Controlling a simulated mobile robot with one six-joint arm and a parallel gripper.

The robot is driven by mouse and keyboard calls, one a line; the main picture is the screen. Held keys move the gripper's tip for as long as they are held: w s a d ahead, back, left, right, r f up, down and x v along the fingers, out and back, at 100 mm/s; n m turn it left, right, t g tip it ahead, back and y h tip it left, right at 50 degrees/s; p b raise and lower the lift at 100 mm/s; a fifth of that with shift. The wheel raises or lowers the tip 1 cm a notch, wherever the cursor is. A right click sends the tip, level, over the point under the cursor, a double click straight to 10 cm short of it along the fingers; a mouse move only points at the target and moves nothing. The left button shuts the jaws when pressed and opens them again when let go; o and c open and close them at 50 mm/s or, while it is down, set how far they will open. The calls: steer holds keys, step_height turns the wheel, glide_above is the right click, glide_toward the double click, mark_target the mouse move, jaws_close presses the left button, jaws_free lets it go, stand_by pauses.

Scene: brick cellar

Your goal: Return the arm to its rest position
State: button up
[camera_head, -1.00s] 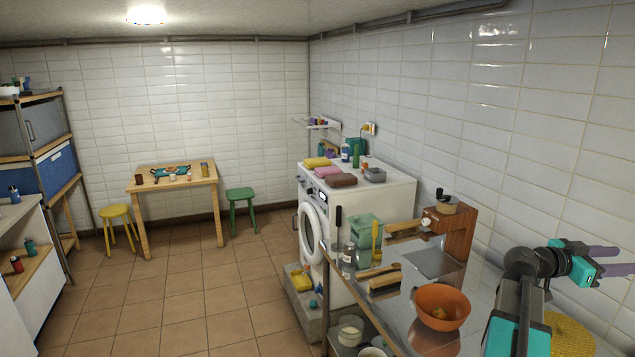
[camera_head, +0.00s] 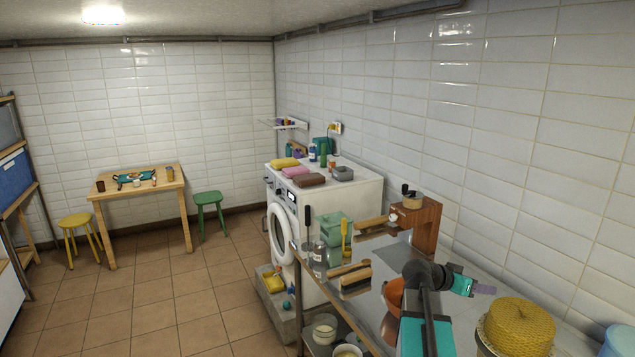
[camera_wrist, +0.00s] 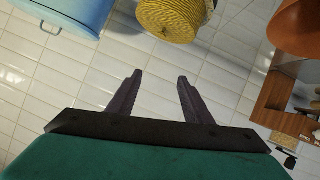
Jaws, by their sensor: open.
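My arm reaches over the metal worktop (camera_head: 463,325) from the bottom of the head view. Its end, my gripper (camera_head: 487,289), points right toward the tiled wall, left of the yellow round woven item. In the wrist view my gripper (camera_wrist: 158,76) has its two dark purple fingers spread apart, with only white wall tiles between them. It is open and holds nothing.
A yellow woven item (camera_head: 519,325) and a blue pot (camera_head: 619,341) stand on the right. My arm partly hides an orange bowl (camera_head: 393,296). A wooden grinder (camera_head: 417,220) stands behind. The washing machine (camera_head: 345,205) is farther back.

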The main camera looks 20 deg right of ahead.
steer(key=w+a+f+n+t+y, duration=0.1)
steer(key=w+a+f+n+y, duration=0.3)
steer(key=a+f, duration=0.75)
steer(key=w+a+f+n+t+y, duration=0.3)
steer(key=w+a+f, duration=0.4)
steer(key=a, duration=0.7)
steer(key=s+a+f+n+g+y, duration=0.1)
steer(key=s+a+f+n+y, duration=0.3)
steer(key=a, duration=0.6)
steer(key=w+a+f+n+g, duration=0.15)
steer(key=a+f, duration=0.35)
steer(key=a, duration=0.5)
steer(key=s+a+f+n+y, duration=0.25)
steer(key=a+f, duration=0.25)
steer(key=a, duration=0.6)
steer(key=s+f+g+b, duration=0.2)
steer(key=s+f+b, duration=0.6)
steer(key=f, duration=0.6)
steer(key=s+f+g+b, duration=0.1)
steer(key=s+f+b, duration=0.8)
steer(key=f, duration=0.6)
steer(key=s+f+g+b, duration=0.2)
steer(key=s+f+b, duration=0.6)
steer(key=f, duration=0.6)
steer(key=shift+s+f+n+g, duration=0.3)
steer(key=shift+f+g, duration=0.05)
steer(key=shift+d+h, duration=0.15)
steer(key=shift+h, duration=0.1)
steer(key=shift+c, duration=0.3)
